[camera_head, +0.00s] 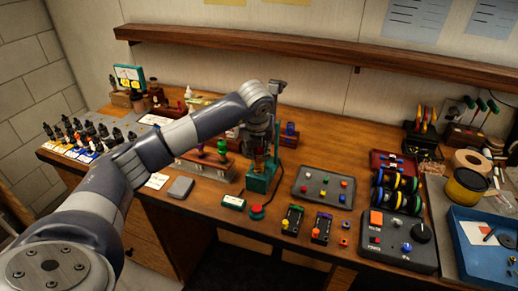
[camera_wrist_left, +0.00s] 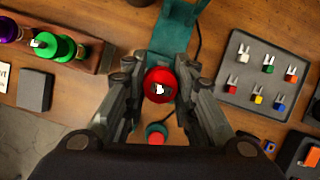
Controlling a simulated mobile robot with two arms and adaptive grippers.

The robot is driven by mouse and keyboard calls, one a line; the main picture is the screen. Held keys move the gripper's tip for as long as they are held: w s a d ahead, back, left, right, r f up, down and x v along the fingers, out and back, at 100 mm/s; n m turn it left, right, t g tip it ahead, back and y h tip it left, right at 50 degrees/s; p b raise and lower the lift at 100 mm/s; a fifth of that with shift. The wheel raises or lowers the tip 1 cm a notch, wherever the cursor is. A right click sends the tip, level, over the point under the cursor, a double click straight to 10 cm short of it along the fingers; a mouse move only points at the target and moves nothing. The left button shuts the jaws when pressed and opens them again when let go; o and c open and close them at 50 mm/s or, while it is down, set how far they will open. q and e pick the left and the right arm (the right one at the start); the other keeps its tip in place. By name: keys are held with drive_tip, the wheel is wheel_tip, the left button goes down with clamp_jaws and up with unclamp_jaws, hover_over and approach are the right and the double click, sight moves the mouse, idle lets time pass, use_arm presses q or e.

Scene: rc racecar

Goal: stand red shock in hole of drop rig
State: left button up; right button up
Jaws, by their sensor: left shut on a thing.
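The rig also shows in the left wrist view (camera_wrist_left: 178,28), behind the shock. The hole is hidden by the shock and fingers, so I cannot tell whether the shock's lower end is inside it. My right gripper is not in view.
A wooden rack (camera_wrist_left: 88,52) with green and purple shocks stands left of the rig. A red button (camera_head: 257,210) sits in front of it. A grey tray (camera_head: 300,186) with small coloured parts lies to the right. A cable runs beside the rig.

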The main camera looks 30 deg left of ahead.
use_arm(q)
drive_tip(key=shift+f+b, duration=1.15)
drive_tip(key=shift+f, duration=0.5)
drive_tip(key=shift+s, duration=0.1)
drive_tip(key=o, duration=1.2)
drive_tip(key=shift+c, duration=0.2)
drive_tip(key=shift+r, duration=0.2)
drive_tip(key=v, duration=1.1)
drive_tip(key=shift+r, duration=0.25)
drive_tip(key=shift+s, duration=0.1)
